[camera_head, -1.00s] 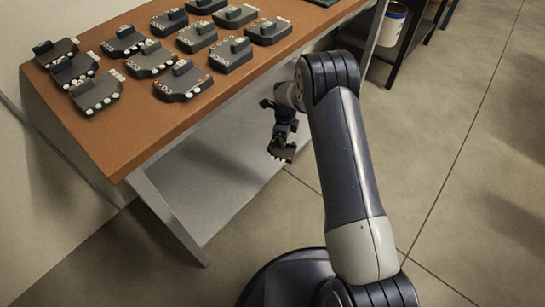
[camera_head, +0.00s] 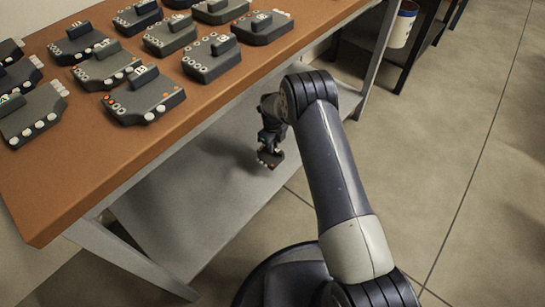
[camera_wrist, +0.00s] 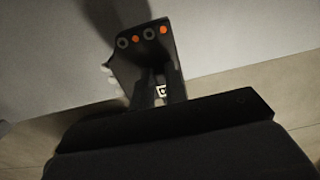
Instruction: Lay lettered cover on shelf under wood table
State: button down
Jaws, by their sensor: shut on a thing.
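My gripper (camera_head: 270,147) is shut on a dark lettered cover (camera_head: 271,159). It holds the cover low, below the table top and near the grey shelf's (camera_head: 185,195) front edge in the picture. In the wrist view the cover (camera_wrist: 143,62) shows orange and grey round buttons, white knobs at its left side and a small white letter mark, partly hidden. I cannot read the letter for sure. The shelf lies under the wood table (camera_head: 75,185) and its visible part is bare. I cannot tell whether the cover touches it.
Several similar dark covers, such as one with orange buttons (camera_head: 146,97), stand on the table top. A slanted grey table leg (camera_head: 135,262) stands at the near end. A white bucket (camera_head: 402,25) sits on a dark rack at the upper right. The floor at right is clear.

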aim_at(273, 155)
notch_tip(273, 155, down, 6)
jog(key=shift+b, duration=0.9)
jog(key=shift+f, duration=0.1)
jog(key=shift+f, duration=0.15)
jog(key=c, duration=1.4)
grip_release()
jog(key=shift+c, duration=0.2)
notch_tip(273, 155, up, 12)
jog(key=p, duration=0.4)
jog(key=shift+r+p, duration=0.25)
jog(key=shift+p, duration=0.15)
